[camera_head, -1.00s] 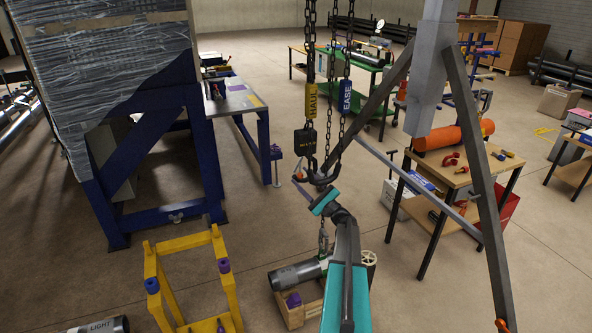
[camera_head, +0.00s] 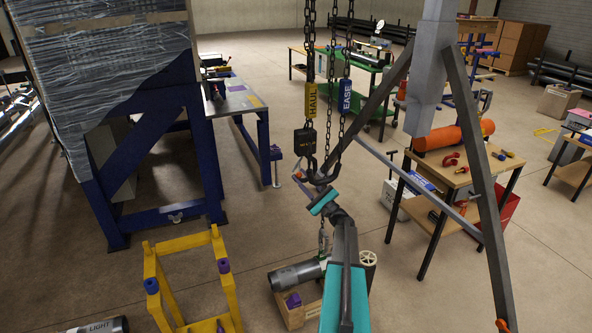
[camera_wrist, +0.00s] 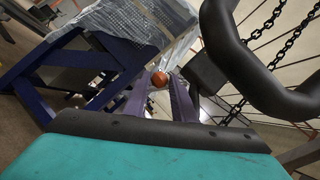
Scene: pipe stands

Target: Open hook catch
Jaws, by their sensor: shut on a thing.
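The black hook (camera_head: 322,176) hangs from the chain hoist at the centre of the head view. Its thick dark curve (camera_wrist: 252,72) fills the upper right of the wrist view. A small orange-red knob (camera_wrist: 159,79), apparently on the hook's catch, shows left of the hook. My gripper (camera_wrist: 160,84) has its two purple fingers shut on this knob, beside the hook. In the head view my gripper (camera_head: 299,178) is small, at the hook's left side. The catch itself is mostly hidden, so I cannot tell how far it stands open.
Chains with a yellow HAUL tag (camera_head: 311,101) and a blue EASE tag (camera_head: 345,97) hang above the hook. A grey pipe (camera_head: 296,275) lies below on a wooden crate. A yellow stand (camera_head: 228,290) is at left, a grey tripod leg (camera_head: 478,180) at right.

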